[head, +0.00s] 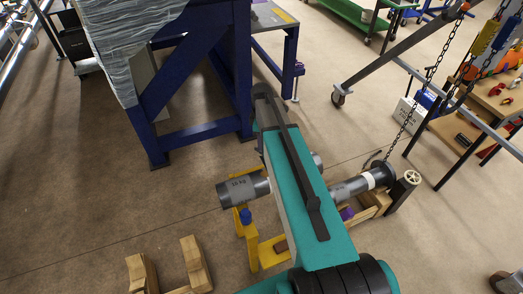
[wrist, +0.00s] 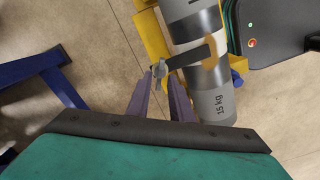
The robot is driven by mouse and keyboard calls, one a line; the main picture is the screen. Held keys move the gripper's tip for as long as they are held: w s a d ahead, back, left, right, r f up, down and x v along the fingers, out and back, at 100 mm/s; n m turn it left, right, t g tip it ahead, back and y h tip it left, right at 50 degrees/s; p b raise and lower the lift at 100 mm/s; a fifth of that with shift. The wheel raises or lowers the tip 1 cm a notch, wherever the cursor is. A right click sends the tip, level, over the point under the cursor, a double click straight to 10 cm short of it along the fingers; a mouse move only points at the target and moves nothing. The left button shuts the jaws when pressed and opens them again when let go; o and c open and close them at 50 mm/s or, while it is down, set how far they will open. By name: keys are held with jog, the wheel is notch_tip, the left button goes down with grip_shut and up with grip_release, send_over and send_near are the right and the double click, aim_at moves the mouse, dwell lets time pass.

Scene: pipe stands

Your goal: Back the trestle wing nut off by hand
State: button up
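In the wrist view a small grey metal wing nut (wrist: 159,69) sits at the left end of a dark strap (wrist: 190,56) that crosses a grey pipe (wrist: 213,105) marked 15 kg. The yellow trestle (wrist: 152,38) stands under and beside the pipe. My gripper (wrist: 157,80) shows as two purple-grey fingers, apart, with a gap between them. Their tips are close to the wing nut, which lies just beyond the gap; I cannot tell whether they touch it. In the head view the trestle (head: 252,240) and pipe (head: 240,191) show, but my arm hides the gripper and wing nut.
A blue knob (wrist: 237,79) is on the trestle's right side. A blue steel frame (head: 205,138) stands behind left. A second pipe (head: 352,186) lies right, near a hanging chain (head: 408,125). Wooden supports (head: 196,264) stand in front left.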

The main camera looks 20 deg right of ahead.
jog(key=shift+r+p, duration=1.05)
jog(key=shift+r, duration=1.2)
jog(key=shift+r, duration=0.1)
notch_tip(320, 180, up, 14)
jog(key=b, duration=0.4)
jog(key=shift+f, duration=0.2)
